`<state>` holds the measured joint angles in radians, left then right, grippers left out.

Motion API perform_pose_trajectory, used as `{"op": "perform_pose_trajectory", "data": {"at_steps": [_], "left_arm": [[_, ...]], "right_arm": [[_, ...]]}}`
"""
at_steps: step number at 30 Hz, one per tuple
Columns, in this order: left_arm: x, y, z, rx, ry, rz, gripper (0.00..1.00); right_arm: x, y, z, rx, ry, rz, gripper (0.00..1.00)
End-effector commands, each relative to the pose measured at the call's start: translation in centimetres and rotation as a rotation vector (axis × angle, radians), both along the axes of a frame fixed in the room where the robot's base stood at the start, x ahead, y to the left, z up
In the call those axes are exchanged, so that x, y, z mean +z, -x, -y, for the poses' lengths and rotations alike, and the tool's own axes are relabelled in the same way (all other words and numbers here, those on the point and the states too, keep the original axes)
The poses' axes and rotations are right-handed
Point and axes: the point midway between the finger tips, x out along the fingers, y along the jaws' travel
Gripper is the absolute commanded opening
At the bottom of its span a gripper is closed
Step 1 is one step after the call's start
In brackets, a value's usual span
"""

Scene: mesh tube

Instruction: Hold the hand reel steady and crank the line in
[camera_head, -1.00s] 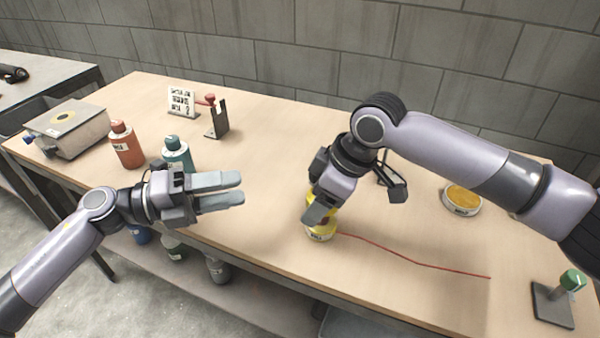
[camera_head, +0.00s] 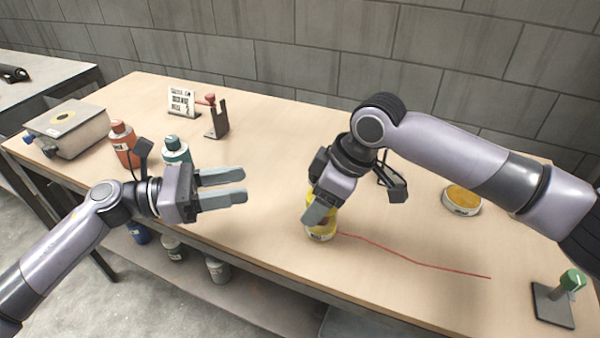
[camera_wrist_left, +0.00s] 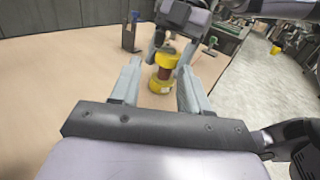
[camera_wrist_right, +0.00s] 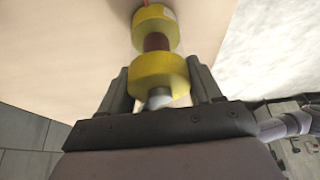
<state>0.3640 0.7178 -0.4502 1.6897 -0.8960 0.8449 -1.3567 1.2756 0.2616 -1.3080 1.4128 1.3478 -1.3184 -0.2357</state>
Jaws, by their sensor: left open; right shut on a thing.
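The yellow hand reel (camera_head: 321,232) stands upright near the front edge of the bench, with dark red line wound on its middle. My right gripper (camera_head: 318,214) comes down on it from above and is shut on it; the right wrist view shows the reel (camera_wrist_right: 158,75) with a grey end piece between the fingers. A red line (camera_head: 415,262) runs from the reel to the right across the bench. My left gripper (camera_head: 244,184) is open and empty in the air, left of the reel. The left wrist view shows the reel (camera_wrist_left: 163,76) beyond and between its fingers, apart from them.
An orange bottle (camera_head: 124,145) and a teal bottle (camera_head: 176,151) stand behind my left arm. A grey box (camera_head: 68,130) is at the far left. A round yellow tin (camera_head: 462,199) and a green-knobbed stand (camera_head: 556,300) are at the right. The bench between my grippers is clear.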

Motion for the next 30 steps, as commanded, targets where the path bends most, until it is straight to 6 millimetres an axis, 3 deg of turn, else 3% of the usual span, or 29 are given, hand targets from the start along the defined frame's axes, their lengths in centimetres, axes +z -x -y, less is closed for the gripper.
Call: {"op": "perform_pose_trajectory", "data": {"at_steps": [7, 21, 30], "left_arm": [[0.1, -0.6, 1.8, -0.002, -0.008, 0.032, 0.46], [0.1, -3.3, 10.0, -0.001, -0.008, 0.03, 0.46], [0.0, -3.8, 11.4, 0.0, -0.01, 0.028, 0.46]], "right_arm": [[0.1, 0.0, 0.0, 0.0, -0.001, 0.0, 0.29], [0.1, 0.0, 0.0, 0.0, -0.001, 0.0, 0.29], [0.1, 0.0, 0.0, 0.0, -0.001, 0.0, 0.29]]}}
